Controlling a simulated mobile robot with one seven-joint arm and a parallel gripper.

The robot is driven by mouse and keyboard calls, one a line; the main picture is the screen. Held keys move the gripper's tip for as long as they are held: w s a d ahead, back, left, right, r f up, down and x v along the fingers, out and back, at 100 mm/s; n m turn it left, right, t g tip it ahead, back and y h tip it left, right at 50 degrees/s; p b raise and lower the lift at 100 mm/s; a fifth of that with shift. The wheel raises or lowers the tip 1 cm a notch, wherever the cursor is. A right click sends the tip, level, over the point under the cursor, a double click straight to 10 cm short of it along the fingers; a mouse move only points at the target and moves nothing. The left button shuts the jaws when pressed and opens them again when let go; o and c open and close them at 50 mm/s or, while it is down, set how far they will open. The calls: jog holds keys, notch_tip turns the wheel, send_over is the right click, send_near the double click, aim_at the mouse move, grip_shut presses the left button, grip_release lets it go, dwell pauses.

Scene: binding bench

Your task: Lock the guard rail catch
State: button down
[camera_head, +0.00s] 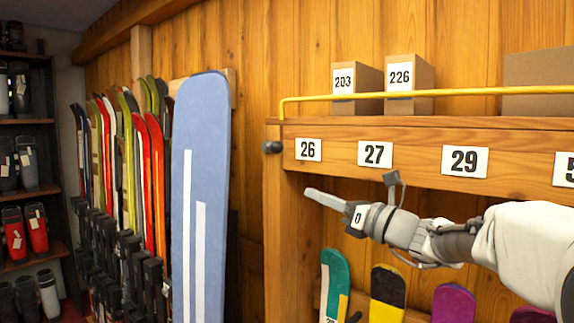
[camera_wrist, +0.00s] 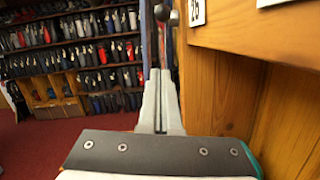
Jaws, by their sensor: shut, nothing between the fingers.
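The yellow guard rail (camera_head: 400,94) runs along the top of the wooden shelf front and bends down at its left end. A dark round knob (camera_head: 272,147), which may be its catch, sticks out at the shelf's left end below that bend. In the wrist view a dark knob (camera_wrist: 162,12) shows beyond the fingertips, near the top edge. My gripper (camera_head: 309,191) is shut and empty, pointing left, below the number 26 plate and lower right of the knob. Its closed fingers (camera_wrist: 158,72) are apart from the knob. The catch's mechanism is too small to make out.
Boxes 203 (camera_head: 343,81) and 226 (camera_head: 400,76) stand behind the rail. A wooden post (camera_head: 280,230) stands beside my gripper. A large blue snowboard (camera_head: 200,130) stands left of the post, with skis (camera_head: 150,190) farther left. Smaller boards (camera_head: 387,290) stand below my arm.

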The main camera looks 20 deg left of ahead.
aim_at(272, 149)
jog(key=shift+w+a+r+p, duration=0.75)
jog(key=shift+a+r, duration=0.2)
jog(key=shift+a, duration=0.55)
jog(key=shift+w+a+r+p, duration=0.65)
jog(key=shift+w+a+r, duration=0.3)
jog(key=shift+a, duration=0.5)
jog(key=shift+w+a+r+p, duration=0.75)
jog(key=shift+a+r, duration=0.2)
jog(key=shift+a, duration=0.55)
jog(key=shift+s+r, duration=0.15)
jog(key=shift+d+r, duration=0.1)
